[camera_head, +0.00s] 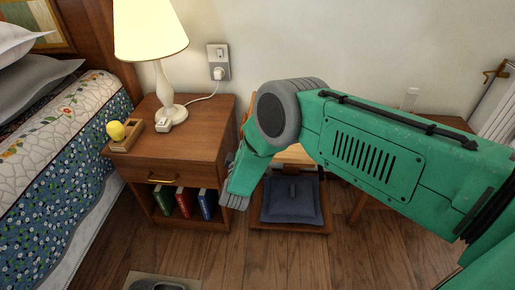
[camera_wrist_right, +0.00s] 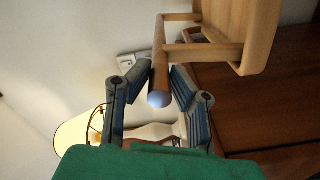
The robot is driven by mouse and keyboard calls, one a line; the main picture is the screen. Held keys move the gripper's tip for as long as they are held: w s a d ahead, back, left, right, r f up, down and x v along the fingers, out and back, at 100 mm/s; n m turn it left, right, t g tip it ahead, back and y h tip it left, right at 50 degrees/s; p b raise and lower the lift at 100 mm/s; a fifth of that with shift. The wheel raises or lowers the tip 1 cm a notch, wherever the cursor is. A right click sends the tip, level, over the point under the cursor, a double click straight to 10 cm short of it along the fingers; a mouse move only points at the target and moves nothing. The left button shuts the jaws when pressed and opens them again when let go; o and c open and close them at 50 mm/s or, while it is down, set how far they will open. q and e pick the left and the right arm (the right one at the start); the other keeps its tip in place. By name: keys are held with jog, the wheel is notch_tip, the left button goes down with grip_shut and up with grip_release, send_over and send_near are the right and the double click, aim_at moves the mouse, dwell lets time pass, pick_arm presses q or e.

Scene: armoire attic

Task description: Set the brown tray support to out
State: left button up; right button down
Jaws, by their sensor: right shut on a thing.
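In the right wrist view a round brown wooden rod (camera_wrist_right: 158,50) with a pale rounded end lies between the fingers of my right gripper (camera_wrist_right: 158,84), which is shut on it. Crossbars join the rod to a light-brown wooden frame or tray (camera_wrist_right: 240,35) at the upper right. I take the rod to be part of the brown tray support. In the head view my right arm comes in from the right and hides most of this piece; a light wooden part (camera_head: 294,156) shows below the arm. My left gripper is in neither view.
A nightstand (camera_head: 205,130) with a lamp (camera_head: 150,45), a yellow object (camera_head: 115,131) and several books stands to the left, close to my right arm. A dark blue cushion (camera_head: 291,200) lies on a low wooden base below. The bed is at the far left. The front floor is mostly clear.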

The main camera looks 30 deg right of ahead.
jog(key=shift+w+a+b, duration=0.4)
jog(key=shift+a, duration=0.25)
jog(key=shift+w+a+b, duration=0.35)
jog(key=shift+a+b, duration=0.1)
jog(key=shift+a, duration=0.2)
jog(key=shift+w+a+b, duration=0.4)
jog(key=shift+a, duration=0.25)
jog(key=shift+f, duration=0.1)
jog(key=c, duration=1.4)
grip_release()
jog(key=shift+c, duration=0.2)
jog(key=v, duration=1.2)
